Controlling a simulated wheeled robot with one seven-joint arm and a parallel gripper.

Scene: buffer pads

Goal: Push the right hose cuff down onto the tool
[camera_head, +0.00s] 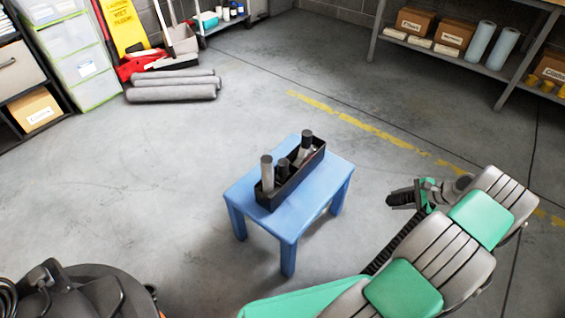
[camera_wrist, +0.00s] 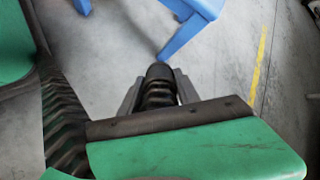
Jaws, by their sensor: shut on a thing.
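My gripper (camera_head: 408,196) is at the right, well clear of the blue table and above the floor. It is shut on a dark ribbed hose cuff (camera_wrist: 160,85), which sits between the two grey fingers in the wrist view. A long black box (camera_head: 292,180) on the table holds several upright tube-like pieces. One is a grey tube (camera_head: 267,175) at the left end. A short black piece (camera_head: 283,168) is in the middle.
The small blue table (camera_head: 240,193) stands on open concrete floor; part of it shows in the wrist view (camera_wrist: 190,35). A dark round machine (camera_head: 85,295) is at lower left. Grey rolls (camera_head: 172,92) lie at upper left. A shelf with boxes (camera_head: 440,52) stands at upper right.

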